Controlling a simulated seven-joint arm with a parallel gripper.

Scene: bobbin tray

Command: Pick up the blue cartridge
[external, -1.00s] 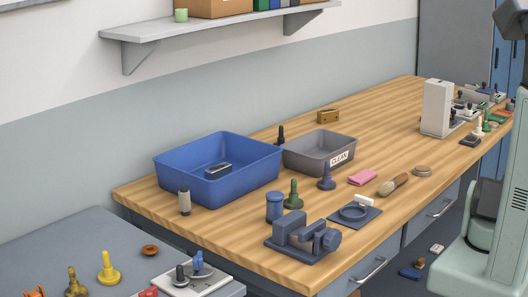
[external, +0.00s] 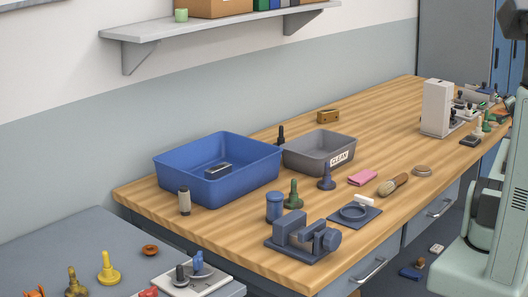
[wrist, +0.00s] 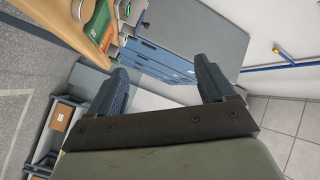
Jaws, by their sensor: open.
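A dark blue cylinder with a lid-like top (external: 275,207), which looks like the blue cartridge, stands upright near the front edge of the wooden bench. A blue peg-shaped piece (external: 326,178) stands behind it to the right. My gripper (wrist: 160,85) is open and empty in the wrist view, its two dark fingers wide apart. It faces cabinets and floor, away from the cylinder. The gripper does not show in the external view, and the cylinder does not show in the wrist view.
A blue tray (external: 260,172) holding a dark block and a grey labelled bin (external: 291,162) stand behind the cylinder. A green peg (external: 293,195) is close to its right, with a blue-grey fixture (external: 305,238) in front. A pale cylinder (external: 184,202) stands left.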

